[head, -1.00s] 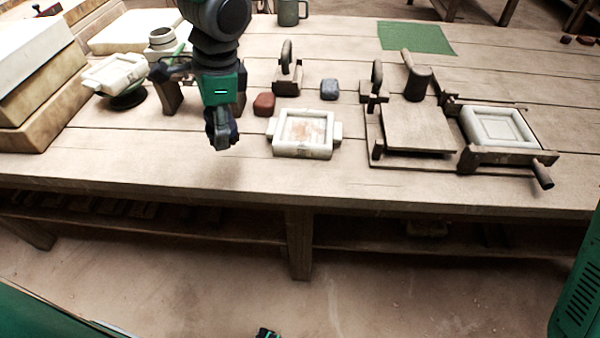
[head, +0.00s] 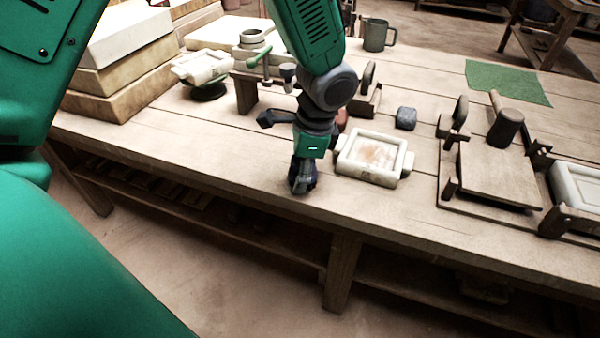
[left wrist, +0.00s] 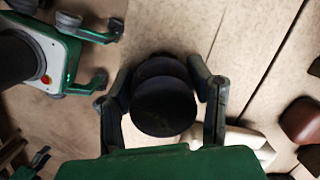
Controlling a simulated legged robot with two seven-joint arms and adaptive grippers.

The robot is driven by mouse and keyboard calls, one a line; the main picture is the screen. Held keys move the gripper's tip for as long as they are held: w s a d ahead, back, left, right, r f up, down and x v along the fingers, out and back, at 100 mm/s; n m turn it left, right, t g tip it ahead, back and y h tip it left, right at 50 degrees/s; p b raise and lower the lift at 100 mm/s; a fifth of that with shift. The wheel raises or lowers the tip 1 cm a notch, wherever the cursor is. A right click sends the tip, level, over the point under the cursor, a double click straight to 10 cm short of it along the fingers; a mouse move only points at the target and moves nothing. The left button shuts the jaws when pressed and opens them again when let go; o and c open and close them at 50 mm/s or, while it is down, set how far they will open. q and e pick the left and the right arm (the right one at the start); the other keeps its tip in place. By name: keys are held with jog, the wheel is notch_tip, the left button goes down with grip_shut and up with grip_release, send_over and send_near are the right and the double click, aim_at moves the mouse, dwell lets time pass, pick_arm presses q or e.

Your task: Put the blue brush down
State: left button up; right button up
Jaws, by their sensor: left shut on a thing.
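My left gripper (head: 302,185) hangs over the front strip of the workbench (head: 230,160), left of the white framed tile mould. It is shut on a dark, round-ended thing, which I take to be the blue brush (left wrist: 163,105). In the left wrist view the brush shows end-on between the two fingers and looks almost black. In the head view the gripper hides most of it, and I cannot tell if its lower end touches the bench. My right gripper is not in view.
The white mould (head: 372,158) is just right of my gripper. A blue-grey block (head: 406,118) and a wooden press (head: 498,175) stand farther right. A wooden tool stand (head: 246,92) is behind left, near a white-topped turntable (head: 208,90). The bench's front edge is close.

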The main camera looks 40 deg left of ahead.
pick_arm(q)
jog(key=shift+s+a, duration=0.1)
jog(key=shift+a, duration=0.25)
jog(key=o, duration=1.3)
jog(key=shift+a+f, duration=0.1)
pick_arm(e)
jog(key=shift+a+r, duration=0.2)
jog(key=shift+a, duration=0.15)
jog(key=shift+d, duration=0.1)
pick_arm(q)
jog(key=shift+d, duration=0.25)
jog(key=shift+d+r, duration=0.1)
jog(key=shift+r, duration=0.35)
jog(key=p+v, duration=0.1)
jog(key=v, duration=0.4)
jog(key=p+v, duration=0.2)
jog(key=v, duration=0.3)
jog(key=shift+r+p, duration=0.3)
jog(key=shift+r, duration=0.4)
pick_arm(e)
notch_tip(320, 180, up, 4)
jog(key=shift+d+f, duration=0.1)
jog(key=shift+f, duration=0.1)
